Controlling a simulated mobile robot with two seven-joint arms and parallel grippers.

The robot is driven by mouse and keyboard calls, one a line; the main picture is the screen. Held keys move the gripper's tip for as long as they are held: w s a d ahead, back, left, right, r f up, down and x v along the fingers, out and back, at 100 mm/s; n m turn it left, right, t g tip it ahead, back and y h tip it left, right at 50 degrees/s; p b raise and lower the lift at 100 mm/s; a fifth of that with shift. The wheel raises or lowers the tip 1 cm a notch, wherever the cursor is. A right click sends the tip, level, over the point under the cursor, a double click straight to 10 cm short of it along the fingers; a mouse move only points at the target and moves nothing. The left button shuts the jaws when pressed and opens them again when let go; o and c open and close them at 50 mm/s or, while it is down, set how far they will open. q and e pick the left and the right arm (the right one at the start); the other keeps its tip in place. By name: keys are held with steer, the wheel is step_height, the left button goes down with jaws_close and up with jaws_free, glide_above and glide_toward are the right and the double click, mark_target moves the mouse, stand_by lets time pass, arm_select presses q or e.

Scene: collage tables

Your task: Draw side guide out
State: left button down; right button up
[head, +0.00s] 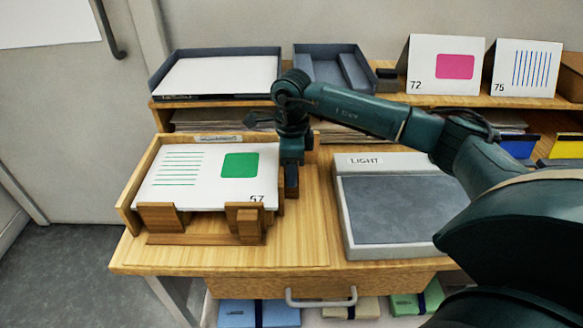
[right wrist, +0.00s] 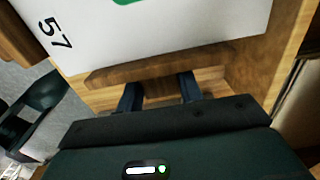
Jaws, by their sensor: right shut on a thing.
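A wooden tray (head: 128,205) on the table holds a white card (head: 203,178) with green lines, a green block and the number 57. The side guide (right wrist: 172,64), a wooden bar along the card's edge, shows in the right wrist view. In the head view it is mostly hidden behind my right gripper (head: 291,185). My right gripper (right wrist: 160,92) points down at the tray's right side, its two fingers shut on the side guide. The exact grip between the fingers is partly hidden. My left gripper is not in view.
A grey LIGHT pad (head: 390,205) lies to the right, with bare table between it and the tray. Behind is a shelf with a blue paper tray (head: 277,62) and cards 72 (head: 425,60) and 75 (head: 505,88). A drawer handle (head: 320,300) is in front.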

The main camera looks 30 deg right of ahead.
jaws_close()
steer(key=shift+s+d, duration=0.15)
steer(key=shift+d, duration=0.2)
steer(key=s+d, duration=0.2)
steer(key=d, duration=0.1)
steer(key=shift+s+d, duration=0.1)
steer(key=shift+d, duration=0.15)
steer(key=o, duration=1.1)
jaws_free()
steer(key=shift+d, duration=0.1)
steer(key=shift+o, duration=0.3)
